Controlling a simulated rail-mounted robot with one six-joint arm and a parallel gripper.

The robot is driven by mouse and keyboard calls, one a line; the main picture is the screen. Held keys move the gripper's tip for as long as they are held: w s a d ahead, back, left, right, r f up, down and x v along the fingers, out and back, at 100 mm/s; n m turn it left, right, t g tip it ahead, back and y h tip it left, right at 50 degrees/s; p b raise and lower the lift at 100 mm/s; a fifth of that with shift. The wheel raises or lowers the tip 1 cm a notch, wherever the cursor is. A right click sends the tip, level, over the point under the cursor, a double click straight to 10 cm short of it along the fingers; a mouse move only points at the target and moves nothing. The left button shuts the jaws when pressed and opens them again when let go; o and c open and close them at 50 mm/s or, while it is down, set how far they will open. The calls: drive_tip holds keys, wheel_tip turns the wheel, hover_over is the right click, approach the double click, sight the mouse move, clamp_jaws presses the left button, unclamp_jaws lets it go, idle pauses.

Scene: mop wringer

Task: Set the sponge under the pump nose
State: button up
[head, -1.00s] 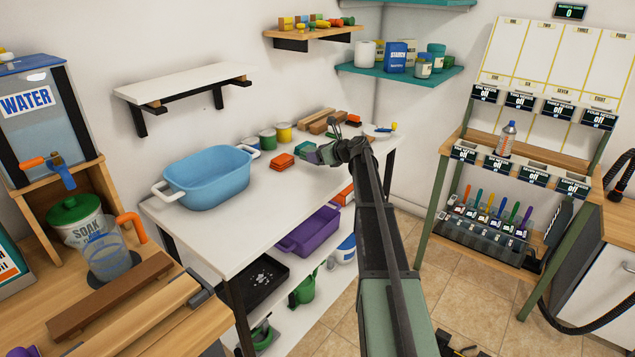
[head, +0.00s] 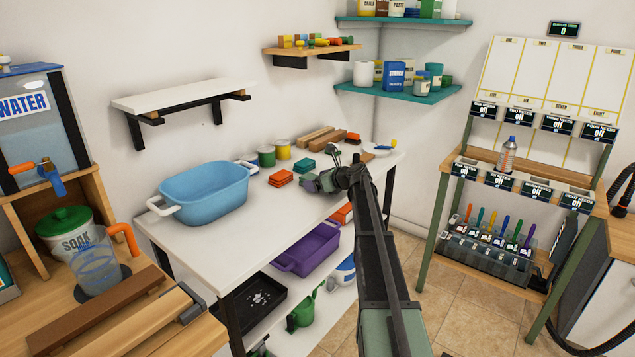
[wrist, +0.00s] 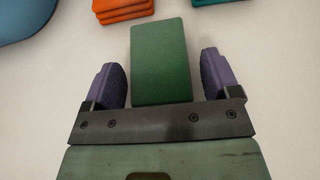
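A green block, which looks like the sponge (wrist: 162,62), lies between the two purple fingers in the wrist view. Whether the block touches the tabletop cannot be told. I cannot pick out a pump nose for certain; a blue tap (head: 54,180) with an orange handle is on the water tank (head: 38,112) at left.
The white table (head: 235,245) holds a blue basin (head: 205,194), an orange stack (head: 280,178), a teal stack (head: 305,165), cans and wooden blocks. A purple bin (head: 308,250) sits below. A rack (head: 503,192) with a spray can stands right. The table's front middle is clear.

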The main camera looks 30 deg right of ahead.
drive_tip(key=shift+r, duration=0.15)
drive_tip(key=p+v, duration=0.5)
drive_tip(key=v, duration=0.6)
drive_tip(key=shift+s+d+r, duration=0.15)
drive_tip(key=shift+s+r, duration=0.05)
drive_tip(key=shift+s, duration=0.3)
drive_tip(key=o, duration=0.3)
